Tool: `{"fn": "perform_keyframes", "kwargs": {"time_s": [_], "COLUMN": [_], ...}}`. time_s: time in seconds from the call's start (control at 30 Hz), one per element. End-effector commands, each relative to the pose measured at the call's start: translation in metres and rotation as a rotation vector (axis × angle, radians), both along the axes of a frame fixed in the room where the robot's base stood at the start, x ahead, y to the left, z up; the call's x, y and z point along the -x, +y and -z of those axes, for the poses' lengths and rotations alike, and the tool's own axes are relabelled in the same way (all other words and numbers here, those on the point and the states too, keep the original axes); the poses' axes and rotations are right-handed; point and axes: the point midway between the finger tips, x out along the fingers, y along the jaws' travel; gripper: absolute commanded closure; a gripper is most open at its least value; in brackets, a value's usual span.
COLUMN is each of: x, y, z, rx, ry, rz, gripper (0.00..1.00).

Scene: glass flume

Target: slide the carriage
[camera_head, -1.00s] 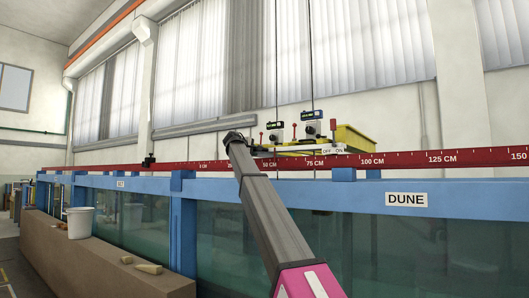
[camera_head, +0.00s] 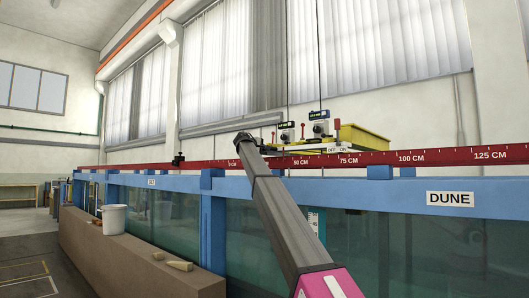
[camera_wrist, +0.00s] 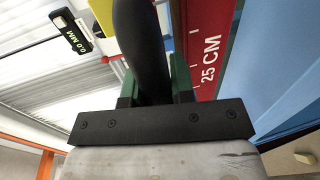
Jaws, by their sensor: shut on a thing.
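The carriage (camera_head: 342,150) is a yellow frame on the red rail (camera_head: 450,155), with a yellow tray, upright gauges with digital displays and an OFF/ON plate. In the head view it spans roughly 50 to 75 CM. My gripper (camera_head: 244,139) is at its left end, near the 25 CM mark. In the wrist view, my gripper (camera_wrist: 154,85) has its green-edged fingers shut on a thick black handle (camera_wrist: 138,45). The handle's join to the carriage is hidden. A display (camera_wrist: 72,32) reading 0.0 MM shows at upper left.
A black clamp (camera_head: 178,159) sits on the rail to the left of my gripper; the rail between looks clear. The blue-framed glass flume (camera_head: 470,235) runs below. A white bucket (camera_head: 114,219) and wooden-looking tools (camera_head: 180,265) lie on the brown ledge (camera_head: 130,262) in front.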

Motion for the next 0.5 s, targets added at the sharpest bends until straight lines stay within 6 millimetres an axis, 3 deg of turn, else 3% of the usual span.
{"fn": "perform_keyframes", "kwargs": {"time_s": [0.07, 0.1, 0.17, 0.5], "x": [0.0002, 0.0003, 0.0003, 0.0012], "y": [0.0003, 0.0002, 0.0002, 0.0006], "z": [0.0012, 0.0012, 0.0010, 0.0000], "rx": [-0.001, -0.001, -0.001, 0.000], "ry": [0.002, 0.002, 0.002, 0.001], "rz": [0.001, 0.001, 0.001, 0.001], "gripper": [1.00, 0.70, 0.52, 0.52]}}
